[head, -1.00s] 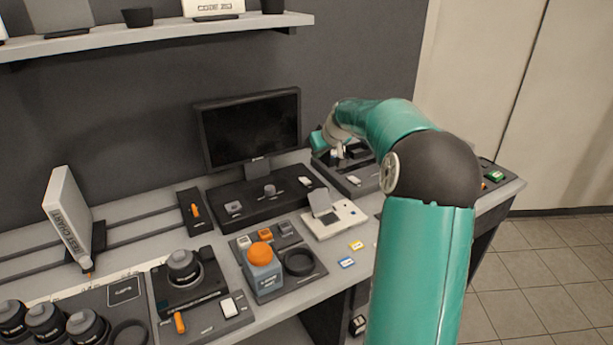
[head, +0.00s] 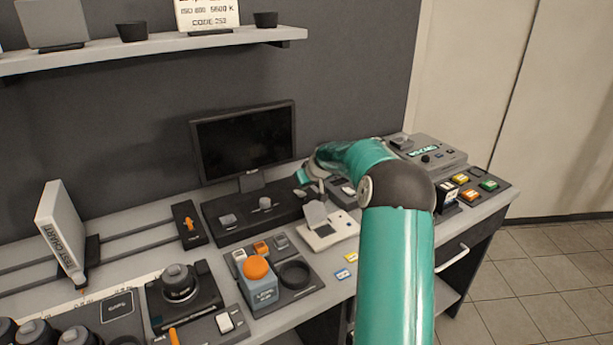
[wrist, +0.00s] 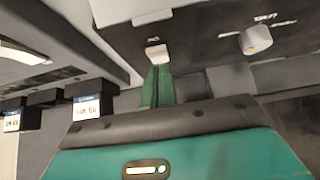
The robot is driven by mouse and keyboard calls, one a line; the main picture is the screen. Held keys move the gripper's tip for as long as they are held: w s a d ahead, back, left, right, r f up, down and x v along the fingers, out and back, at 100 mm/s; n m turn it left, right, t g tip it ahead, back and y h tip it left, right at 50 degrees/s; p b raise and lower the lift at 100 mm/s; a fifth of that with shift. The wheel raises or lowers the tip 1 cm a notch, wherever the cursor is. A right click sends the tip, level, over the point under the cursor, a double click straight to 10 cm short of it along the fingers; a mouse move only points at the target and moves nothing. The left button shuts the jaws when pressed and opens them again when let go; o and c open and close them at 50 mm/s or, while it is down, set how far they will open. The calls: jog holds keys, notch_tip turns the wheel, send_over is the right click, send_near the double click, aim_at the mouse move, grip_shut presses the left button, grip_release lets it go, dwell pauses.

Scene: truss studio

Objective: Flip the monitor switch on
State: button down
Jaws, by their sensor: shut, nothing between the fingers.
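The monitor (head: 245,140) stands at the back of the desk with a dark screen. A black control box (head: 232,234) sits in front of it, with a grey switch (head: 228,219) and a round knob (head: 265,203) on top. My gripper (head: 312,190) is at the right end of this box and hides that part. In the wrist view my green fingers (wrist: 157,88) are together and empty. Their tips are close to a small pale switch (wrist: 157,53) on a dark panel; I cannot tell whether they touch. A knob (wrist: 257,40) is to the right there. The labels are unreadable.
A white device with a tilted flap (head: 325,230) stands close in front of my gripper. An orange-topped bottle (head: 259,280) is further left. A grey recorder box (head: 430,155) and coloured buttons (head: 468,185) are to the right. A shelf (head: 150,50) hangs above.

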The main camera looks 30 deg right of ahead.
jog(key=shift+f, duration=0.65)
jog(key=shift+f, duration=0.1)
jog(key=shift+s+f, duration=0.15)
jog(key=shift+f, duration=0.2)
jog(key=shift+r, duration=0.1)
jog(key=shift+r, duration=0.75)
